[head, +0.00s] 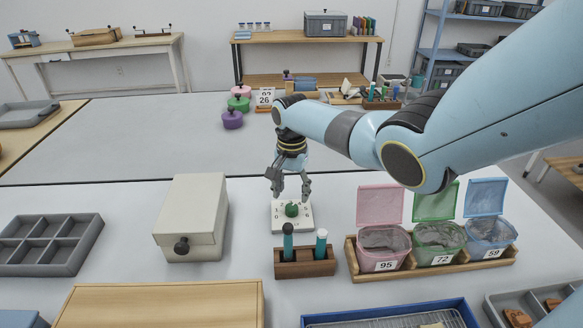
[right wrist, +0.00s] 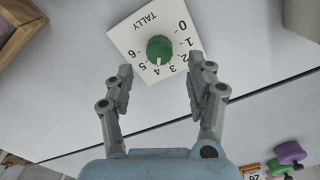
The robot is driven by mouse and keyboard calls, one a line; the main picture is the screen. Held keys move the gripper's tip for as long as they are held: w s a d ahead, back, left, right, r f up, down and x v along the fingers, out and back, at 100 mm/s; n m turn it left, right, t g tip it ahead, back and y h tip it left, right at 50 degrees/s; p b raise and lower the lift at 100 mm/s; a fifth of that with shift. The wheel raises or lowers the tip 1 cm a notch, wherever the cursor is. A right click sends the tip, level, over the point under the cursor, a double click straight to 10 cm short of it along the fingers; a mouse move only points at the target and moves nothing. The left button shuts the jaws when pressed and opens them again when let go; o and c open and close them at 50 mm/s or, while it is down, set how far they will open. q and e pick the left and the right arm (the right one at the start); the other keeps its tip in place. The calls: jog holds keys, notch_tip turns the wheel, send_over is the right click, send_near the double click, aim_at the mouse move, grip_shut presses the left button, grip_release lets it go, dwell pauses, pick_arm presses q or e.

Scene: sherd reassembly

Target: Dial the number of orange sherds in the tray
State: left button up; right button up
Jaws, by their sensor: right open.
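The white tally dial plate (head: 305,219) lies on the table with a green knob (head: 292,210) on it. In the right wrist view the plate (right wrist: 125,37) reads TALLY with numbers 0 to 6. The knob (right wrist: 160,48) has a white mark that appears to point at 4. My right gripper (head: 290,190) is open and empty just above the knob; its fingers (right wrist: 160,75) are spread, apart from the knob. Orange-brown sherds (head: 517,318) lie in a grey compartment tray (head: 495,305) at the bottom right, cut off by the frame. My left gripper is out of view.
Pink, green and blue lidded bins stand in a wooden rack (head: 435,270) at right. A blue tray (head: 395,316) is in front.

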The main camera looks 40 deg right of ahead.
aim_at(291, 206)
notch_tip(291, 206, up, 7)
dwell(0.3)
jog(key=shift+r, duration=0.1)
dwell(0.4)
